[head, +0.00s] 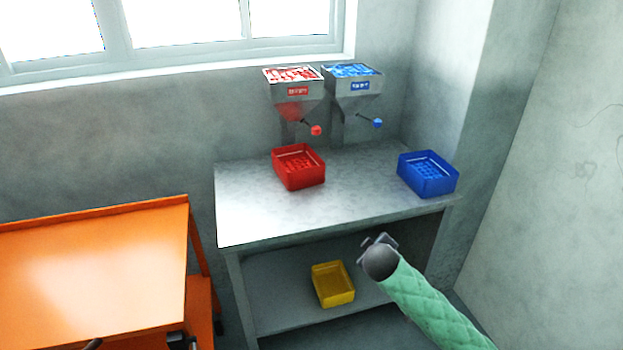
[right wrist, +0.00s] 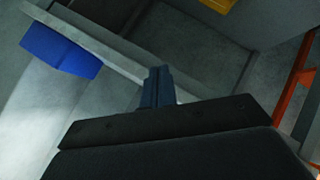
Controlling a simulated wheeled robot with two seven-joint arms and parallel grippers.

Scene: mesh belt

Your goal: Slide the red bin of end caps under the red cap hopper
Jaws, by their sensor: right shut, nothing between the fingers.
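The red bin (head: 299,181) sits upright on the grey metal table, with red end caps inside. It stands just in front of the red cap hopper (head: 297,91), whose lever with a red knob (head: 316,130) hangs above the bin's back side. Whether the bin is partly under the spout I cannot tell. My right gripper (head: 378,241) is shut and empty in front of the table's front edge, low and to the right of the red bin, well apart from it. Its closed fingers (right wrist: 157,88) show in the right wrist view.
A blue hopper (head: 356,87) stands right of the red one. A blue bin (head: 428,182) is at the table's right end. A yellow bin (head: 333,288) sits on the lower shelf. An orange cart (head: 90,265) is at left. The tabletop (head: 245,220) is clear at front left.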

